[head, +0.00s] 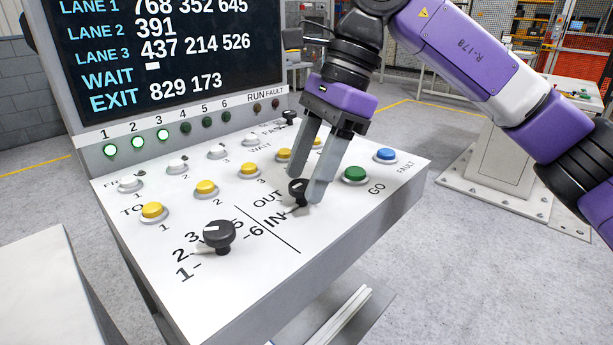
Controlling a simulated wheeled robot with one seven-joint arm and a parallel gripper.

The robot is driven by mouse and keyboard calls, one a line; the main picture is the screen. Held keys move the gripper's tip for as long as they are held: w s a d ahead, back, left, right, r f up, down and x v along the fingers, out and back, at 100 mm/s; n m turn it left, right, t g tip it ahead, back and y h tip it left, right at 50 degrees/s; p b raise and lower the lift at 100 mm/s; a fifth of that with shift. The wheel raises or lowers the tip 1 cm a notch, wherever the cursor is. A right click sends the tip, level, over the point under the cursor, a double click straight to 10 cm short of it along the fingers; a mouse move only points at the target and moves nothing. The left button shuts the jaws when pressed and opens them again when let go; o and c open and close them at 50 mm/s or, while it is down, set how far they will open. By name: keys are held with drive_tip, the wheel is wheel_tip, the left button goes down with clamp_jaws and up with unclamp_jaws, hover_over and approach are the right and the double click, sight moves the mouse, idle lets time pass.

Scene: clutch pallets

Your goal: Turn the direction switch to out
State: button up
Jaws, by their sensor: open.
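The direction switch (297,187) is a small black knob on the white sloped panel, beside the printed words OUT and IN. OUT is the upper word and IN the lower one, both left of the knob. A pale mark shows on the knob's top, but I cannot tell surely which word it points at. My gripper (307,190) is open and points down at the knob. Its two grey fingers are at the knob, one behind it and one at its right. The right finger covers part of the knob's right side. I cannot tell whether the fingers touch it.
A larger black lane knob (219,236) stands at the front left. Yellow buttons (206,188) and white buttons (178,166) run in rows behind it. A green GO button (355,174) and a blue FAULT button (385,155) are at right. A display (160,50) rises behind.

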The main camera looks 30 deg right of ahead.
drive_tip(key=shift+a+f, duration=0.15)
drive_tip(key=shift+f, duration=0.15)
clamp_jaws()
